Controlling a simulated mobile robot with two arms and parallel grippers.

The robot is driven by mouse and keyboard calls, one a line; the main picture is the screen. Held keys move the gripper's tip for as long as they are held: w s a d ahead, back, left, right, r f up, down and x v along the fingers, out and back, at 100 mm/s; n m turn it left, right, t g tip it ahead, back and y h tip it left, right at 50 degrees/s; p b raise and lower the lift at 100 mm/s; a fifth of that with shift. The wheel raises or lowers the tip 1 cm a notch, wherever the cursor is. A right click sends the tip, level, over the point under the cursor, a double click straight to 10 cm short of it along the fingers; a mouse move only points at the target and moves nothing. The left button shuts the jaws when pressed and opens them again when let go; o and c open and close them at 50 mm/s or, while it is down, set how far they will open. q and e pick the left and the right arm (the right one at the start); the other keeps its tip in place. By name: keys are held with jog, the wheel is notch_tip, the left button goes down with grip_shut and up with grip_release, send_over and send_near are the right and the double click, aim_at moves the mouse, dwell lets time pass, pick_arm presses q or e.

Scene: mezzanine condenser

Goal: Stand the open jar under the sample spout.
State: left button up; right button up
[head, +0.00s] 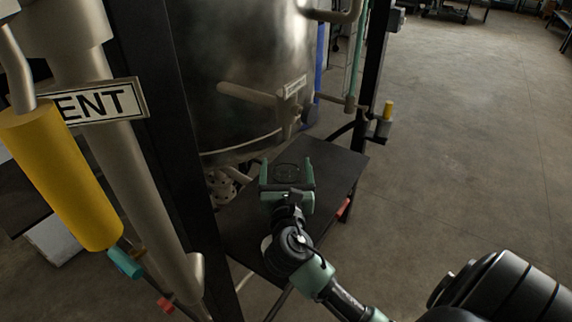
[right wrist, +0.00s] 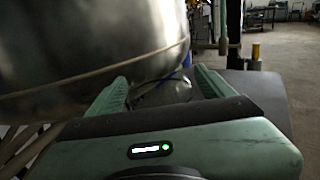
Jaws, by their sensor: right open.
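My right gripper (head: 288,168) is open over the dark table below the tank. In the right wrist view its two green fingers (right wrist: 162,80) stand apart. A clear, glassy round shape, which looks like the jar (right wrist: 165,93), lies between or just beyond them. In the head view a faint round outline (head: 291,171) shows between the fingers; contact cannot be told. A pipe stub (head: 246,95) sticks out of the tank beside a small label (head: 295,87) too small to read. I cannot tell which fitting is the sample spout. My left gripper is not in view.
The steel tank (head: 245,50) overhangs the dark table (head: 335,165). A red item (head: 344,208) is at the table's right edge. A dark post (head: 165,130), a pale pipe and a yellow cylinder (head: 60,175) stand at left. Open floor (head: 470,130) lies right.

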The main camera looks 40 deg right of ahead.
jog(key=p+v, duration=0.1)
jog(key=v, duration=1)
jog(key=shift+r, duration=0.1)
